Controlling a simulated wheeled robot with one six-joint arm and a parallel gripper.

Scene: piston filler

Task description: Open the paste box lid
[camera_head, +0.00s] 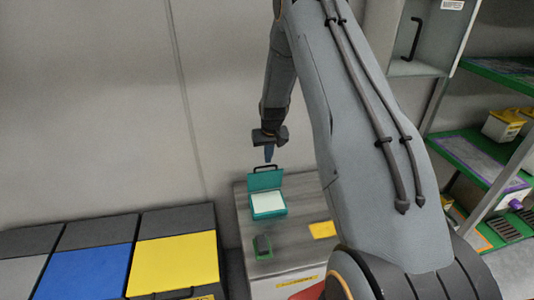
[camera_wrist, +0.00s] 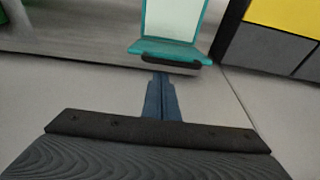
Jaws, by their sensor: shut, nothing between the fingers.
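The paste box (camera_head: 268,203) is a teal box with a pale inside, on a grey cabinet top in the head view. Its lid (camera_head: 264,181) stands raised at the back, with a dark handle (camera_head: 265,167) on its upper edge. My gripper (camera_head: 268,158) is shut and empty, pointing down just above the handle. In the wrist view, my shut fingers (camera_wrist: 161,82) point at the lid's edge (camera_wrist: 168,49) and the dark handle (camera_wrist: 171,61). I cannot tell whether the fingertips touch the handle.
A small dark object (camera_head: 262,245) in a green frame and a yellow label (camera_head: 322,230) are on the cabinet top (camera_head: 285,262). Bins with grey, blue and yellow lids (camera_head: 177,262) stand at left. Green shelves (camera_head: 480,160) are at right. A wall is behind.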

